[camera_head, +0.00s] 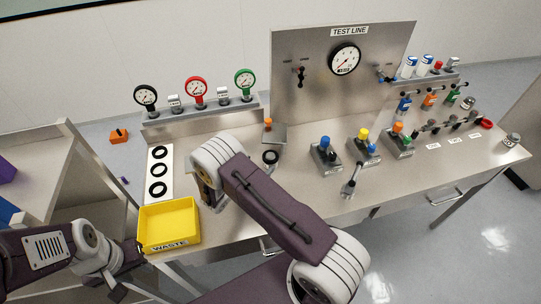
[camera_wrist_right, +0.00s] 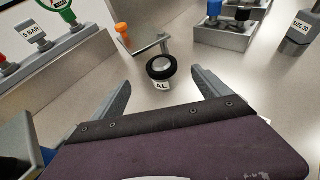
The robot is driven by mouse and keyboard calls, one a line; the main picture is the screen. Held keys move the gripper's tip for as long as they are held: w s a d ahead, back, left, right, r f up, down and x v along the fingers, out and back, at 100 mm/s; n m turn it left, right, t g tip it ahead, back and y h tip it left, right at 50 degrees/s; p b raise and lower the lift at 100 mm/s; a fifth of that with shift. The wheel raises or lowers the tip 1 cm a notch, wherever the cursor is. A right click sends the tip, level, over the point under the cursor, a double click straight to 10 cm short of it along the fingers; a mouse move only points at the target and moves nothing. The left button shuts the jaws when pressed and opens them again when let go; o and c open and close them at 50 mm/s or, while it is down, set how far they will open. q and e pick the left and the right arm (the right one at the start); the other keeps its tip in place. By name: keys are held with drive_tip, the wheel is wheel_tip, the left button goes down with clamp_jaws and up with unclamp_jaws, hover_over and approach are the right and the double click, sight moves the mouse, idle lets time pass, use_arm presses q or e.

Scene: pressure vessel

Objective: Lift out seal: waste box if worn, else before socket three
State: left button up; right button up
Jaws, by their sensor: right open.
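A black ring seal (camera_wrist_right: 162,69) sits around the top of a short pale metal post with a label partly reading "AL"; in the head view the seal (camera_head: 271,157) is right of my right wrist. I cannot tell whether it is worn. My right gripper (camera_wrist_right: 160,88) is open and empty, its fingers apart on either side of the seal's line, short of it. The yellow waste box (camera_head: 168,226) stands at the table's front left and looks empty. My left gripper (camera_head: 128,268) is low at the left beside the box, its jaws unclear.
A white strip (camera_head: 151,178) with three black rings lies behind the waste box. An orange-topped post and metal plate (camera_wrist_right: 150,46) stand just behind the seal. Valve blocks (camera_head: 325,155) stand to the right, with small numbered cards (camera_head: 433,146) farther right. Gauges (camera_head: 196,92) line the back left.

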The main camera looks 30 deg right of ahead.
sight(270, 156)
drive_tip(key=p+x, duration=0.1)
drive_tip(key=x, duration=0.2)
drive_tip(key=shift+d, duration=0.2)
drive_tip(key=shift+w+d+f+p, duration=0.25)
drive_tip(key=shift+w+d+p, duration=0.05)
drive_tip(key=shift+w+d+f+p, duration=0.1)
drive_tip(key=shift+w+d+p, duration=0.15)
drive_tip(key=shift+d+p, duration=0.35)
drive_tip(key=shift+w+d+f+p, duration=0.1)
drive_tip(key=shift+w+d+p, duration=0.15)
drive_tip(key=shift+d+p, duration=0.25)
drive_tip(key=shift+x, duration=1.15)
drive_tip(key=shift+w+f, duration=0.15)
drive_tip(key=shift+f, duration=0.15)
drive_tip(key=shift+a+r, duration=0.1)
drive_tip(key=c, duration=1.2)
drive_tip(key=shift+c, duration=1.2)
